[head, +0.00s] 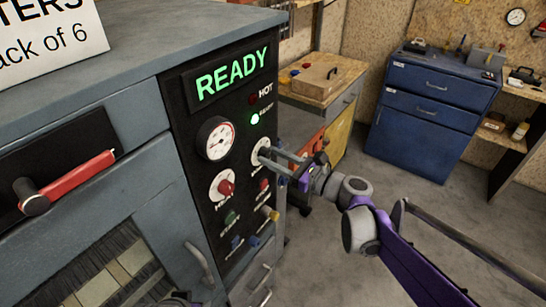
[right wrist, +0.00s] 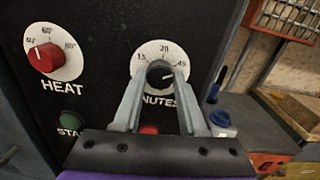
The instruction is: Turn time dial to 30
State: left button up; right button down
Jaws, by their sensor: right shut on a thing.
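The time dial (right wrist: 150,50) has a white round plate marked 15, 30 and 45, with MINUTES partly hidden below it. Its dark knob (right wrist: 160,72) sits between my right gripper's fingertips (right wrist: 160,84) in the right wrist view. A light pointer mark on the knob appears to face right, towards the 45 side, but it is small. In the head view my right gripper (head: 266,156) reaches from the right to the dial, shut on its knob and covering part of the plate.
The black panel (head: 205,125) has a lit READY sign (head: 232,74), a gauge (head: 215,138) above, a red HEAT knob (head: 226,187), and several buttons below. A red oven handle (head: 80,178) is at left. A wooden bench (head: 345,68) and blue cabinet (head: 425,120) stand behind; floor at right is clear.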

jog(key=n, duration=0.6)
jog(key=shift+p, duration=0.35)
jog(key=n+p, duration=0.1)
jog(key=n, duration=0.4)
jog(key=shift+n, duration=0.3)
dwell(0.3)
jog(key=shift+c, duration=2.2)
grip_release()
jog(key=shift+d, duration=0.1)
